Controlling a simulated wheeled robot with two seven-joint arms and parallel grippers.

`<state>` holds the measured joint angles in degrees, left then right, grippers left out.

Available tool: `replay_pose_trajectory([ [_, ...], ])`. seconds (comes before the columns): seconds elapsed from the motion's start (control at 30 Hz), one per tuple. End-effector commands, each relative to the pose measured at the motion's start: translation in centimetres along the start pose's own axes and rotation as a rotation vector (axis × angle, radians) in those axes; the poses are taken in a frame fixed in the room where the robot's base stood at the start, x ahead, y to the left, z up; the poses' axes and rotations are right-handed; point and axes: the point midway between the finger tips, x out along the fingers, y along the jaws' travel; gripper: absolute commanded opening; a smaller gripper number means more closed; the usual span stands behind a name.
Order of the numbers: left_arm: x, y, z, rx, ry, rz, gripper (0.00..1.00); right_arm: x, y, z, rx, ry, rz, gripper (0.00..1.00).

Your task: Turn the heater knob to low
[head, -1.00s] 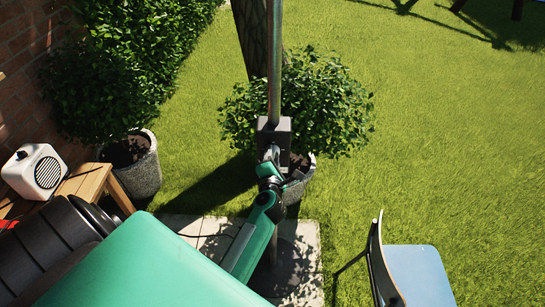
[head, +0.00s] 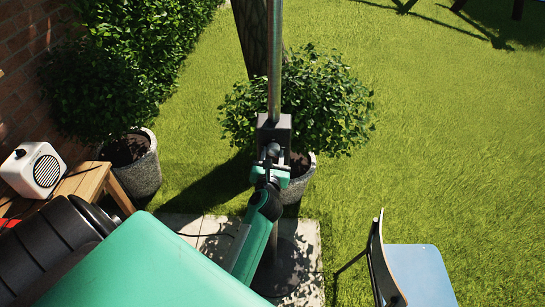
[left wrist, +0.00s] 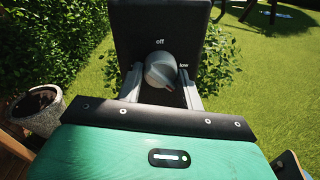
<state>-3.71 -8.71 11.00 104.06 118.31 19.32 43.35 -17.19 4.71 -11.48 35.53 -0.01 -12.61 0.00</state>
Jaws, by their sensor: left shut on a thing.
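The heater's dark control box (head: 284,130) sits on a metal pole in the head view. In the left wrist view the box face (left wrist: 160,25) has "off" above the knob and "low" at its right. The round grey heater knob (left wrist: 159,68) sits between my finger pads, with a small reddish mark at its lower right edge. I cannot tell its exact setting. My left gripper (left wrist: 161,82) is shut on the knob. In the head view the left gripper (head: 272,152) is against the box, and the knob is hidden there. My right gripper is not in view.
The heater pole (head: 275,60) rises through the middle, in front of a potted bush (head: 325,100). A white radio (head: 35,170) stands on a wooden table (head: 85,182) at the left. A blue chair (head: 418,275) stands at the lower right. Open lawn lies at the right.

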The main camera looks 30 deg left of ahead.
Motion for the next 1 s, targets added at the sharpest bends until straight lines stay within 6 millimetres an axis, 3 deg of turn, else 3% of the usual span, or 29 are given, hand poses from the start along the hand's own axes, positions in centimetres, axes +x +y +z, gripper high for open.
replay_pose_trajectory([
  [0.5,0.0,-0.1,-0.3,-0.392,-0.023,-0.016,0.14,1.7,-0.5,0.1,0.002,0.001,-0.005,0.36],
  [1.0,0.0,-0.2,-0.2,-0.503,-0.029,-0.022,0.14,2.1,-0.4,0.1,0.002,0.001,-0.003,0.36],
])
